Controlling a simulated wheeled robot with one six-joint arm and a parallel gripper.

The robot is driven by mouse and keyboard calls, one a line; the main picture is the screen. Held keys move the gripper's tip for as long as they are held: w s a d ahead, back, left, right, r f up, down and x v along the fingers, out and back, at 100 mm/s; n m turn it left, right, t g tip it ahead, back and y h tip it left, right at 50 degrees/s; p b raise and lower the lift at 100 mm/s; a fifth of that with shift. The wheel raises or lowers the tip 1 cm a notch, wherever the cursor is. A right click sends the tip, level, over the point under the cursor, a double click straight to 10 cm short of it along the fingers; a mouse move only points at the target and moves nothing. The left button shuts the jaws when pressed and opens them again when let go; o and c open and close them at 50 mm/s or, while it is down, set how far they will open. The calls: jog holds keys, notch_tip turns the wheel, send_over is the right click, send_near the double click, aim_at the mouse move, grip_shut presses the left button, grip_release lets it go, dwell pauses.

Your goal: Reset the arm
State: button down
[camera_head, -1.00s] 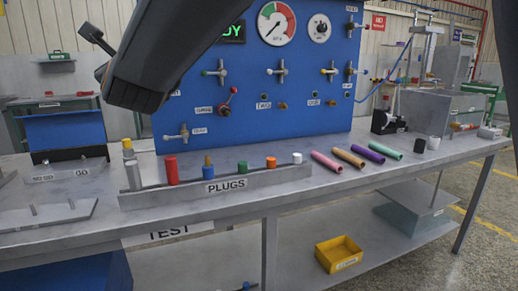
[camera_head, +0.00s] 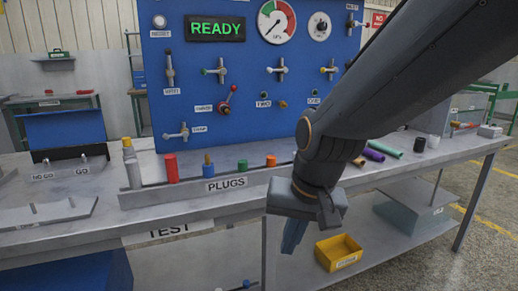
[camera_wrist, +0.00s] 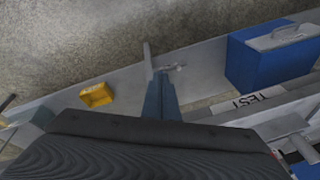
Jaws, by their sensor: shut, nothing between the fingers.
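My gripper (camera_head: 292,248) points down in front of the bench's front edge, right of the PLUGS rack (camera_head: 226,184). Its blue-grey fingers are together and hold nothing. In the wrist view the fingers (camera_wrist: 160,92) show as one narrow pair with the floor and lower shelf beyond. My arm crosses the head view from the upper right and hides part of the blue panel and the bench top.
The blue panel (camera_head: 185,80) reads READY and carries valves and a gauge. Colored tubes, including a green one (camera_head: 384,149), lie on the bench (camera_head: 100,215), partly behind my arm. A yellow bin (camera_head: 338,253) sits on the lower shelf. A blue case (camera_wrist: 272,55) shows in the wrist view.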

jog(key=s+d+f+n+g+h, duration=0.1)
jog(key=s+d+f+n+g, duration=0.2)
jog(key=s+d, duration=0.45)
jog(key=a+f+n+b, duration=0.3)
jog(key=a+f+b, duration=0.6)
jog(key=f+b, duration=0.15)
jog(key=d+r+m+p, duration=0.5)
jog(key=d+r+p, duration=0.9)
jog(key=p, duration=1)
notch_tip(320, 180, up, 4)
jog(key=shift+s+d+h, duration=0.35)
jog(key=shift+s+h, duration=0.05)
jog(key=shift+s, duration=0.05)
